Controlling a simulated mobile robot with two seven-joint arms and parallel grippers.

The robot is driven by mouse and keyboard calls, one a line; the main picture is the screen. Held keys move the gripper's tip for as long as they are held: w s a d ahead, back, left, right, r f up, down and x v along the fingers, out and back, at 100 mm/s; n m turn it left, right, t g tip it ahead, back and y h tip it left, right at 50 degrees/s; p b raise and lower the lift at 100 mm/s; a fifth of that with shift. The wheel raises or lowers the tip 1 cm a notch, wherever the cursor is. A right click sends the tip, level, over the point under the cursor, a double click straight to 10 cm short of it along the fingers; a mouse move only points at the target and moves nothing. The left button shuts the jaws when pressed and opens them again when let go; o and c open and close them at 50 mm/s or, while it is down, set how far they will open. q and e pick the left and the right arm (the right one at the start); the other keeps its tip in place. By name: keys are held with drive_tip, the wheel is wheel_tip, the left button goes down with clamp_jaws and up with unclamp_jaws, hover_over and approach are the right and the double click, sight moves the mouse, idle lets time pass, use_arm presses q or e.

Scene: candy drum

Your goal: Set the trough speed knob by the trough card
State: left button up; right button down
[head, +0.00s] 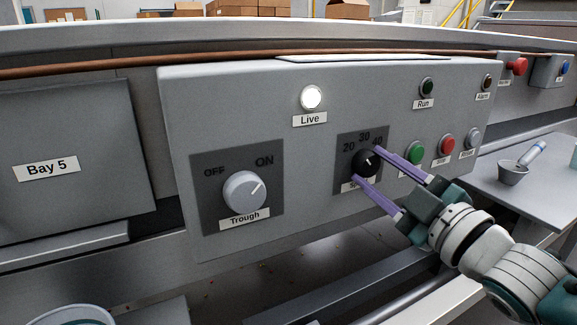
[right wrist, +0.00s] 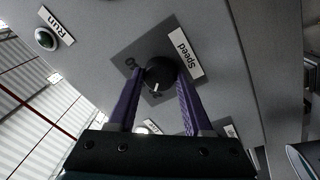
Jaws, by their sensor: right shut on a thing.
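The black speed knob (head: 366,163) sits on a dark plate marked 20, 30 and 40. My right gripper (head: 369,166) has its purple fingers on either side of it, shut on it. In the right wrist view the knob (right wrist: 160,72) is between the fingers, its white mark at the lower edge, away from the dial figure at left; the exact setting is hard to read. The "Speed" label is partly hidden by a finger in the head view. A flat white sheet (head: 350,57) lies on the panel top, its face unreadable. My left gripper is not in view.
The grey Trough knob (head: 244,191) points towards ON. The Live lamp (head: 311,98) is lit white. Green (head: 414,153) and red (head: 446,144) buttons are close to my right gripper. A small cup (head: 513,172) stands on a side table at right.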

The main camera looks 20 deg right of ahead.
drive_tip(key=shift+n, duration=0.6)
drive_tip(key=shift+c, duration=1.6)
unclamp_jaws()
drive_tip(key=shift+s, duration=0.15)
drive_tip(key=shift+s+d, duration=0.1)
drive_tip(key=shift+s, duration=0.25)
drive_tip(key=s+p, duration=0.2)
drive_tip(key=s, duration=0.7)
drive_tip(key=shift+d+f, duration=0.35)
drive_tip(key=shift+f, duration=0.1)
drive_tip(key=shift+r, duration=0.1)
